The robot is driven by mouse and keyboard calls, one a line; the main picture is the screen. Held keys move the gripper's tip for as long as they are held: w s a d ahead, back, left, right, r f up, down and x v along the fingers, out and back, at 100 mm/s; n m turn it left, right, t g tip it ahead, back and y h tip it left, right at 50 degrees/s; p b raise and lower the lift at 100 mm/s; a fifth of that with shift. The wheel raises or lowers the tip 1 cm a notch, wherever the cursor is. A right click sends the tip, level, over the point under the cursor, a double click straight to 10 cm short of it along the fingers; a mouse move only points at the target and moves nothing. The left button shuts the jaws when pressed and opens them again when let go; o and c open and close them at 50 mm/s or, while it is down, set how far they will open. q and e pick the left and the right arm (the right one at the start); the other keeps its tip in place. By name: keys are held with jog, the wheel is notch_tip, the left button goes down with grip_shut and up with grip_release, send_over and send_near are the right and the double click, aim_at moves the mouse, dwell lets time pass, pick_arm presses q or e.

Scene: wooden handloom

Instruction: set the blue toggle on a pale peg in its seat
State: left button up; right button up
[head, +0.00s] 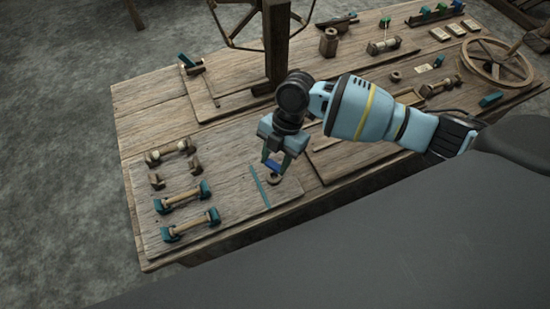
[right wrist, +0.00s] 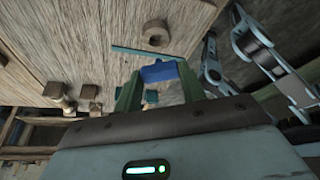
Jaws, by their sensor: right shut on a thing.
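My right gripper (head: 273,164) is shut on the blue toggle (head: 275,164), just above the front board of the bench. In the right wrist view the blue toggle (right wrist: 159,72) lies crosswise between the green fingertips. The pale peg is not clear to see there. A round wooden ring with a dark hole (head: 273,180), perhaps the seat, lies on the board close to the fingertips. It also shows in the right wrist view (right wrist: 156,33), apart from the toggle. My left gripper is not seen in the head view.
A thin teal strip (head: 260,188) lies on the board beside the ring. Several pale rods in small holders (head: 184,198) stand at the left. A dark wooden post (head: 276,45) rises behind my right gripper. A spoked wheel (head: 497,63) is at the far right.

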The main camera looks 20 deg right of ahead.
aim_at(272, 180)
jog(key=shift+f+b, duration=0.75)
jog(key=shift+f, duration=0.2)
jog(key=shift+s+f+b, duration=0.1)
jog(key=shift+f+b, duration=0.5)
jog(key=shift+f, duration=0.15)
jog(key=shift+f+b, duration=0.3)
jog(key=shift+f, duration=0.4)
jog(key=o, duration=1.1)
